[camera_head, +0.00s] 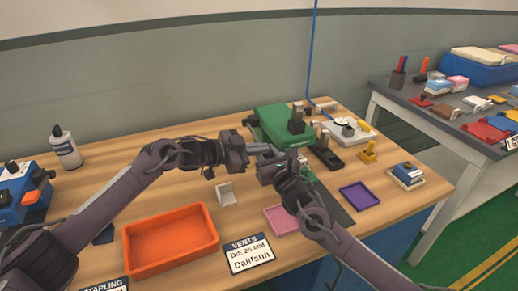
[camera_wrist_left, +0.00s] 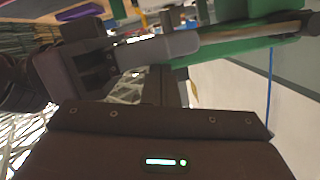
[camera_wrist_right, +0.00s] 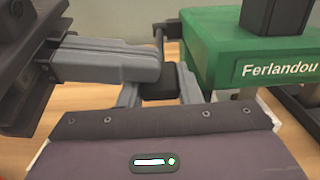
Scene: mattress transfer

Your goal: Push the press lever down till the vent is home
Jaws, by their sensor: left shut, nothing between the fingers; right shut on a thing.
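The green press (camera_head: 280,122) stands at the back middle of the table; its green body and "Ferlandou" label also show in the right wrist view (camera_wrist_right: 262,62). My left gripper (camera_head: 268,149) is shut and empty, close in front of the press; its grey fingers cross the right wrist view (camera_wrist_right: 115,64). My right gripper (camera_head: 266,170) is just beside it, shut on a small black piece (camera_wrist_right: 159,82) between its fingers. I cannot tell whether this piece is the lever's grip. The lever and the vent are not clearly seen; the arms hide the press front.
An orange tray (camera_head: 170,244), a "VENTS" card (camera_head: 249,254), a grey bracket (camera_head: 226,193), a pink tray (camera_head: 281,219) and a purple tray (camera_head: 359,196) lie in front. A white device (camera_head: 347,131) stands right of the press. A blue cable (camera_head: 311,60) hangs behind.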

